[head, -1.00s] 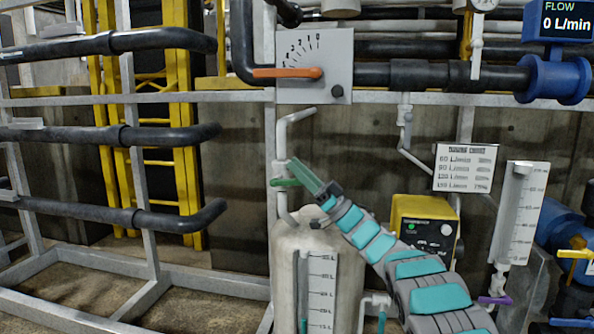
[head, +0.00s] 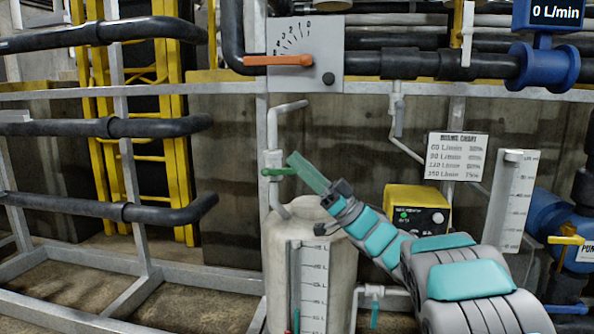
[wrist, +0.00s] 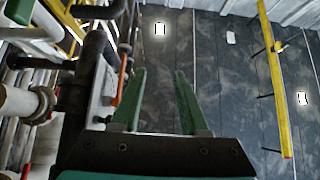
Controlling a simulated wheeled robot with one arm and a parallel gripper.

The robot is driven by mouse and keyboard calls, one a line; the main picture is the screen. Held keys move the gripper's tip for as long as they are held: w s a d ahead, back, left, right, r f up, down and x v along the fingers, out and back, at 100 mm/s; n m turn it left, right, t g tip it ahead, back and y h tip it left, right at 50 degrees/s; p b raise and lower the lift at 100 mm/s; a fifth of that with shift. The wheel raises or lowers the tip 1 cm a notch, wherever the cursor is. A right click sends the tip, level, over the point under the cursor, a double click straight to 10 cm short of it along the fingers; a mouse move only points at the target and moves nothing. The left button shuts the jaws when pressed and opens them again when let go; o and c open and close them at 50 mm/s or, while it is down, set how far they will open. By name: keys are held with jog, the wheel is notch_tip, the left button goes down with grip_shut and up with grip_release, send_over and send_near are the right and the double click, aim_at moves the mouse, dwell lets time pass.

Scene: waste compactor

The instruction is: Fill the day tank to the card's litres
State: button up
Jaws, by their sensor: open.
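The day tank (head: 268,245), a pale cylinder, stands below the pipework with a litre-marked sight gauge (head: 312,285) on its front. A green-handled valve (head: 278,172) sits on the grey pipe above the tank. My gripper (head: 296,158) is beside this green handle in the head view; contact cannot be told. In the wrist view my gripper (wrist: 160,85) has its two green fingers apart with nothing between them. An orange lever (head: 278,60) lies on a numbered dial plate (head: 318,35). The blue flow meter (head: 557,12) reads 0 L/min. The tank level is unclear.
A white card (head: 456,156) lists L/min values with percentages. A yellow box (head: 416,207), a white graduated gauge (head: 512,200) and a yellow-handled valve (head: 566,240) are at the right. Black pipes (head: 105,127) and yellow ladders (head: 165,90) fill the left.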

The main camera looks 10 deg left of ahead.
jog(key=shift+s+d+b, duration=0.15)
jog(key=shift+s+d, duration=0.05)
jog(key=shift+s, duration=0.3)
jog(key=shift+s+d+b, duration=0.15)
jog(key=shift+s, duration=0.3)
